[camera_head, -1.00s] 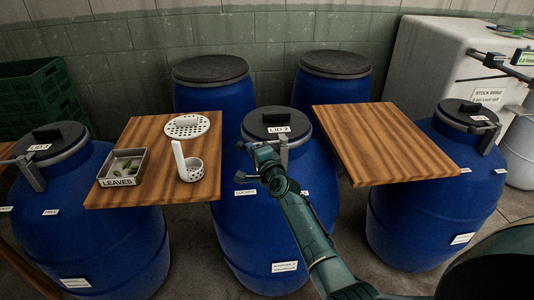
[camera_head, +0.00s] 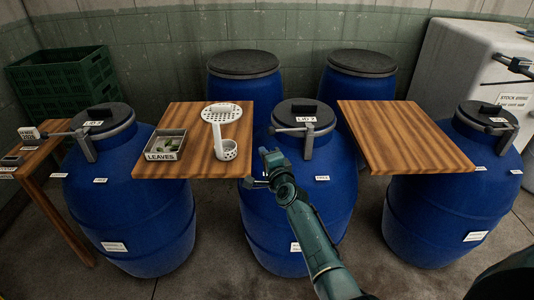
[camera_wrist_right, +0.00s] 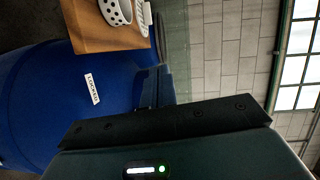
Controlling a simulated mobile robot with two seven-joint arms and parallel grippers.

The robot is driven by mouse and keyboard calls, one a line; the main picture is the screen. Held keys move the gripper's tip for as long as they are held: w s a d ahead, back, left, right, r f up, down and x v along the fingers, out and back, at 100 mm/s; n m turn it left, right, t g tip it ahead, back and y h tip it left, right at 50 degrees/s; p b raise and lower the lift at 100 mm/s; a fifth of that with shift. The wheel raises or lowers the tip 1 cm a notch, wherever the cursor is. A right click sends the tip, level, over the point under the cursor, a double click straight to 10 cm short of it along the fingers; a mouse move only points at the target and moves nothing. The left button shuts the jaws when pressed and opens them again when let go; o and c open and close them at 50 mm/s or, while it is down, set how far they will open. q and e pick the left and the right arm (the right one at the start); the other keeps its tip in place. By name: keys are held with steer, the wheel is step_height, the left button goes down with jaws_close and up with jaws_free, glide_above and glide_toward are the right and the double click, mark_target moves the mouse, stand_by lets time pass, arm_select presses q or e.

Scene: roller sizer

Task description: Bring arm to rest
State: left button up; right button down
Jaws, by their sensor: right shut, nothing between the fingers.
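My right arm (camera_head: 308,235) reaches up from the bottom of the head view. Its gripper (camera_head: 252,183) is shut and empty, in front of the upper left side of the middle blue barrel (camera_head: 330,205). In the right wrist view the dark gripper body (camera_wrist_right: 165,122) fills the lower part, with nothing held. A blue barrel with a "LOCKED" label (camera_wrist_right: 92,88) shows at left there. Whether the gripper touches the barrel cannot be told. My left gripper is not in view.
A wooden board (camera_head: 190,115) at left carries a "LEAVES" tray (camera_head: 165,145), a white perforated cup (camera_head: 228,150) and a perforated disc (camera_head: 222,112). Another board (camera_head: 405,140) is bare. Lidded barrels stand left (camera_head: 130,220) and right (camera_head: 450,200). A side table (camera_head: 40,155) stands far left.

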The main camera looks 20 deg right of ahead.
stand_by(0.4)
steer(key=s+a+f+n+g+y, duration=0.1)
steer(key=s+f+n+g, duration=0.25)
steer(key=s+n, duration=0.45)
steer(key=s+a+f+n+g+y, duration=0.1)
steer(key=s+f+n+g+y, duration=0.25)
steer(key=s, duration=0.75)
steer(key=s+d+n+g+h, duration=0.3)
steer(key=s+n+g+h, duration=0.3)
steer(key=s, duration=1.9)
steer(key=w+a+f+n+t+y, duration=0.2)
steer(key=w+a+f+t, duration=0.3)
steer(key=f, duration=0.3)
steer(key=shift+w+a+t+y, duration=0.3)
steer(key=shift+w+t+y, duration=0.15)
steer(key=shift+y, duration=0.3)
